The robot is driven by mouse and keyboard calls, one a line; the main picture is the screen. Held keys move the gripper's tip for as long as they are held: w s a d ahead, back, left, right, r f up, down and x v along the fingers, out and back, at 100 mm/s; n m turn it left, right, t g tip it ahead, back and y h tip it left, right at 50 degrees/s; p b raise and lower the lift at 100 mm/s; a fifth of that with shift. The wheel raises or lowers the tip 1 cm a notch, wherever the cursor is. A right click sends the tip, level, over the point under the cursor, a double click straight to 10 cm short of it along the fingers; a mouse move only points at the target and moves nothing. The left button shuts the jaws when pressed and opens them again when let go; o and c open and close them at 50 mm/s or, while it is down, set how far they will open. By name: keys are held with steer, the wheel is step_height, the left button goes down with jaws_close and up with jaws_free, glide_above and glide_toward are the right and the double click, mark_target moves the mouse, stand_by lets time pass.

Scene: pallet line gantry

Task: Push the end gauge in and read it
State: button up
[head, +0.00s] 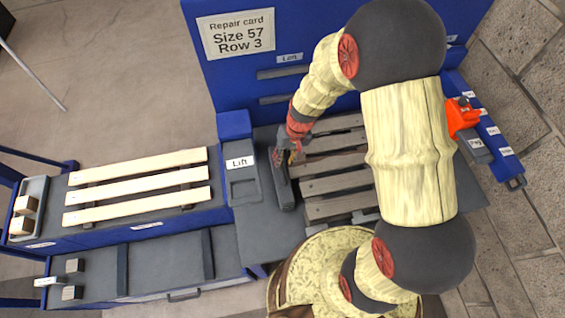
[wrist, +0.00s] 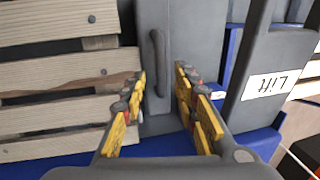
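The end gauge, as far as I can tell, is the dark grey block (head: 286,196) at the left end of the pallet (head: 338,184) in the head view. It also shows in the wrist view as a grey plate (wrist: 185,32) with a raised bar handle (wrist: 159,62). My gripper (head: 283,156) is over this block. In the wrist view my gripper (wrist: 161,78) is open, with its yellow-padded fingers on either side of the handle's lower end. I cannot tell whether they touch it. No reading on the gauge is legible.
A repair card (head: 237,35) reads "Size 57 Row 3". The "Lift" panel (head: 242,185) stands close left of the gauge. Pale boards (head: 137,187) lie on the left bench. An orange tool (head: 462,117) sits at the right rail. My arm hides part of the pallet.

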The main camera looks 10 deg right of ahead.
mark_target(282, 167)
steer(key=shift+a+f, duration=0.2)
steer(key=shift+f, duration=0.7)
steer(key=shift+a+f, duration=0.15)
steer(key=shift+f, duration=0.75)
steer(key=shift+c, duration=0.4)
jaws_close()
